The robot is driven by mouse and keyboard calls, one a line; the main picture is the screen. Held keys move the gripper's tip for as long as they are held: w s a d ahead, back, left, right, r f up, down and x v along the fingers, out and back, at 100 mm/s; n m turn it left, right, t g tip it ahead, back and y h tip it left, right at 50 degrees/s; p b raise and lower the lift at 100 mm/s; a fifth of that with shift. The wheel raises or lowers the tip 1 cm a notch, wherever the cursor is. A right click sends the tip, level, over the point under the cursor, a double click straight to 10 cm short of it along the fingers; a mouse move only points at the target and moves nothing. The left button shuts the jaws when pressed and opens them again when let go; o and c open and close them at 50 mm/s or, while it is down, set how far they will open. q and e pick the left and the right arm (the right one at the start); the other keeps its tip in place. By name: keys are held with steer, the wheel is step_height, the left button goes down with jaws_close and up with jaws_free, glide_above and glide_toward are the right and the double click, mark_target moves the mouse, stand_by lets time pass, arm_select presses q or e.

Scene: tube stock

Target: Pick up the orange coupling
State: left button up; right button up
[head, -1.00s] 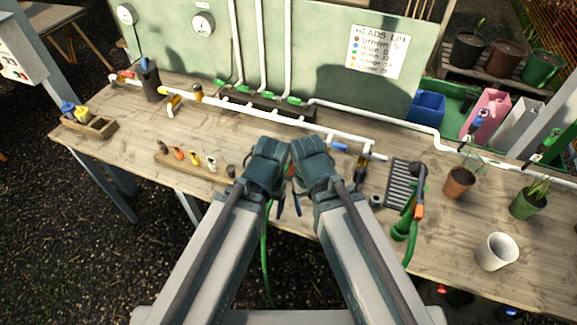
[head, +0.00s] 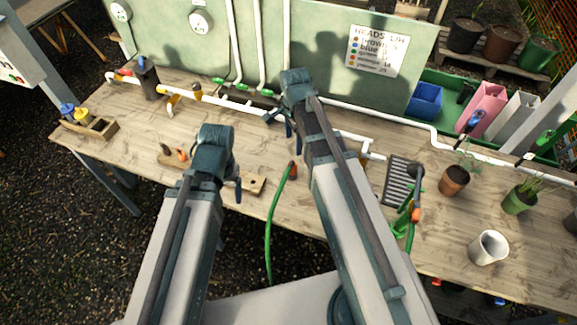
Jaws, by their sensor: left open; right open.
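An orange coupling (head: 292,170) caps the end of a green hose (head: 269,225), lying on the bench (head: 330,225) between my two arms. My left gripper (head: 234,187) is open, left of the coupling and over the small wooden rack. My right gripper (head: 279,121) is open, beyond the coupling, close to the white pipe along the back. Neither gripper visibly touches the coupling. An orange piece (head: 182,155) also shows on the wooden rack (head: 256,184), whose middle is hidden by my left gripper.
A black grate (head: 401,180) and a green sprayer with an orange part (head: 415,215) lie to the right. Plant pots (head: 453,182) and a white cup (head: 488,248) stand further right. White pipes (head: 350,135) run along the back. The bench's left-front area is clear.

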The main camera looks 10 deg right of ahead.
mark_target(292, 160)
steer(key=shift+a+f+b, duration=0.15)
steer(key=shift+f+b, duration=6.65)
steer(key=shift+f, duration=0.15)
steer(key=shift+r, duration=0.1)
jaws_close()
